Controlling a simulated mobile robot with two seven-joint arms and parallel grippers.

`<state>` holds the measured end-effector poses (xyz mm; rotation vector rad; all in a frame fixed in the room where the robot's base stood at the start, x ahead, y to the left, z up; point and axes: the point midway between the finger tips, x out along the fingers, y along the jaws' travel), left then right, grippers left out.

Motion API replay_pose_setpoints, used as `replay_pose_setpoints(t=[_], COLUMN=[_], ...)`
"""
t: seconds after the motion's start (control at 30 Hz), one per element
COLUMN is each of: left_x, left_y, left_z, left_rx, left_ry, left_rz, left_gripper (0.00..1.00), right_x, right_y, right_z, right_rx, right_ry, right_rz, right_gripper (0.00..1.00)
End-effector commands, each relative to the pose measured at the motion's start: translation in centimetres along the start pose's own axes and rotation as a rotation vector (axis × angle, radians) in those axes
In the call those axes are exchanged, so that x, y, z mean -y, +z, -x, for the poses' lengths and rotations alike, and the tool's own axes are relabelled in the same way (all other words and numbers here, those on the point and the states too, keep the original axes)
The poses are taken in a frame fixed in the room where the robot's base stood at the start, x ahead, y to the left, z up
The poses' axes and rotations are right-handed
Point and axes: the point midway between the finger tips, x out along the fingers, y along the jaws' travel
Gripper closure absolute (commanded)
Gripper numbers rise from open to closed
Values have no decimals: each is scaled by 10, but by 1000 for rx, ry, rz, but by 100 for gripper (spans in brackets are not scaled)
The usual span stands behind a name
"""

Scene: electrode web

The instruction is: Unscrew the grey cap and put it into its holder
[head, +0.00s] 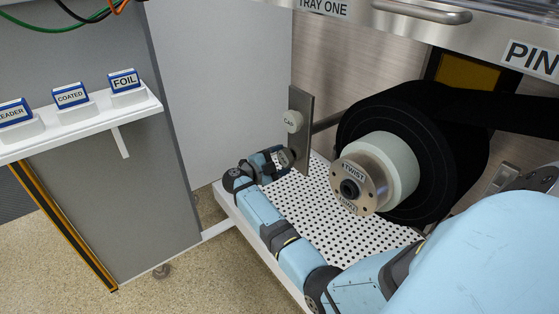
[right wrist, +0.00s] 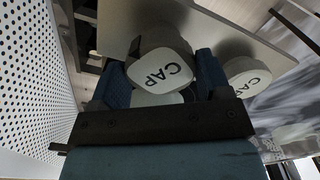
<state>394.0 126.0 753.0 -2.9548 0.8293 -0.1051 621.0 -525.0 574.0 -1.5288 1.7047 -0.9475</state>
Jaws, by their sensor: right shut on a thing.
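My right gripper (head: 282,160) reaches to the lower part of a grey upright plate (head: 302,108) at the left end of the perforated shelf. In the right wrist view, its blue fingers (right wrist: 163,82) are shut on a pale grey cap (right wrist: 158,66) lettered CAP. The cap is close to the plate (right wrist: 215,28); I cannot tell whether it touches it. A white round disc lettered CAP (head: 292,121) is on the plate above the gripper. It also shows beside the fingers in the right wrist view (right wrist: 247,77). My left gripper is out of view.
A black roll (head: 440,150) with a pale core and a metal hub (head: 347,190) marked TWIST stands right of the plate. The perforated shelf (head: 318,215) lies below, partly under my right arm. A white ledge (head: 140,108) with labelled blocks is at left.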

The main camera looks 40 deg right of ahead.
Motion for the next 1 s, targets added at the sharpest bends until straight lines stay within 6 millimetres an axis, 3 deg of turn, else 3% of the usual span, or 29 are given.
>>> replay_pose_setpoints(t=[0.8, 0.83, 0.93, 1.0], left_x=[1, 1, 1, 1], left_y=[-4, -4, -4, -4], left_z=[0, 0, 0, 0], left_rx=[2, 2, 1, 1], left_ry=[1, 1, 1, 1], left_rz=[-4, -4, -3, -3], left_gripper=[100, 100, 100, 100], right_x=[0, 0, 0, 0], right_y=[0, 0, 0, 0], right_z=[-20, -20, -20, -20], right_rx=[0, 0, 0, 0], right_ry=[0, 0, 0, 0], right_rz=[0, 0, 0, 0], right_gripper=[60, 25, 2, 0])
